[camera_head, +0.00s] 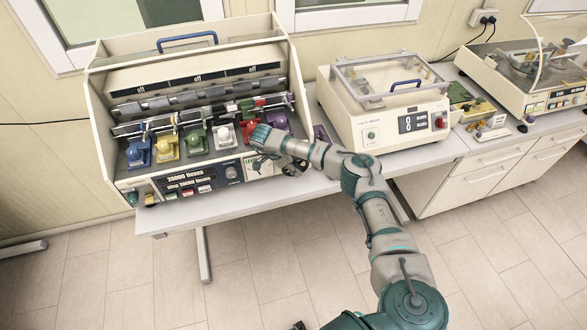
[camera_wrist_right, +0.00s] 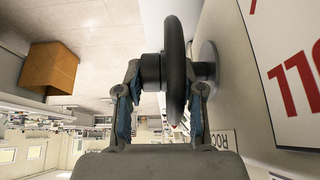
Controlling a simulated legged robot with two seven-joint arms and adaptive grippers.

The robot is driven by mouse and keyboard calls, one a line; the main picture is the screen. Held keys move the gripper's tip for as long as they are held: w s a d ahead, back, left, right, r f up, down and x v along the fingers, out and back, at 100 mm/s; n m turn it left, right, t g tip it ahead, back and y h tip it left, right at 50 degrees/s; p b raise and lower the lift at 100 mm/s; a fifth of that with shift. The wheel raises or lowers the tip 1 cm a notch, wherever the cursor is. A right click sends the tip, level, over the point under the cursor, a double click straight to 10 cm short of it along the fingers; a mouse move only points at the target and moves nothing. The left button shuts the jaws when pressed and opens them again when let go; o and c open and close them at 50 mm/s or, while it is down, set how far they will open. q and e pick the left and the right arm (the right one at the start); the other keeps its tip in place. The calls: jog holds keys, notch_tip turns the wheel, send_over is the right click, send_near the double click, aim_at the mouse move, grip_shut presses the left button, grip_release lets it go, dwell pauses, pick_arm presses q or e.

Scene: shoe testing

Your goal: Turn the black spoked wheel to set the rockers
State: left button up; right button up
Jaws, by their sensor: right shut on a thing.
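The black wheel (camera_wrist_right: 174,70) shows edge-on in the right wrist view, standing out from a pale panel on a round mount. Its spokes cannot be made out from this side. My right gripper (camera_wrist_right: 163,92) is shut on it, one finger on each side of the rim, near the hub. In the head view my right gripper (camera_head: 272,154) is at the lower right of the cream testing machine's front (camera_head: 130,80), and it hides most of the wheel. Coloured rockers (camera_head: 167,148) stand in a row inside the machine. My left gripper is not in view.
The machine stands on a grey table (camera_head: 240,204). A boxy device with a clear lid (camera_head: 380,75) stands to the right, and another device (camera_head: 535,75) is farther right. Floor in front is clear. A brown box (camera_wrist_right: 50,68) shows in the right wrist view.

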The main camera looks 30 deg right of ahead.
jog(key=shift+s+f+g+h+b, duration=0.15)
jog(key=shift+g+h+b, duration=0.35)
jog(key=shift+h+b, duration=1.1)
jog(key=shift+h+p, duration=0.35)
jog(key=shift+h, duration=0.15)
jog(key=o, duration=1)
jog(key=shift+s, duration=0.15)
jog(key=shift+a+r, duration=0.15)
jog(key=shift+r, duration=0.05)
jog(key=v, duration=1.1)
jog(key=shift+a+r, duration=0.25)
jog(key=shift+a, duration=0.05)
jog(key=shift+d, duration=0.2)
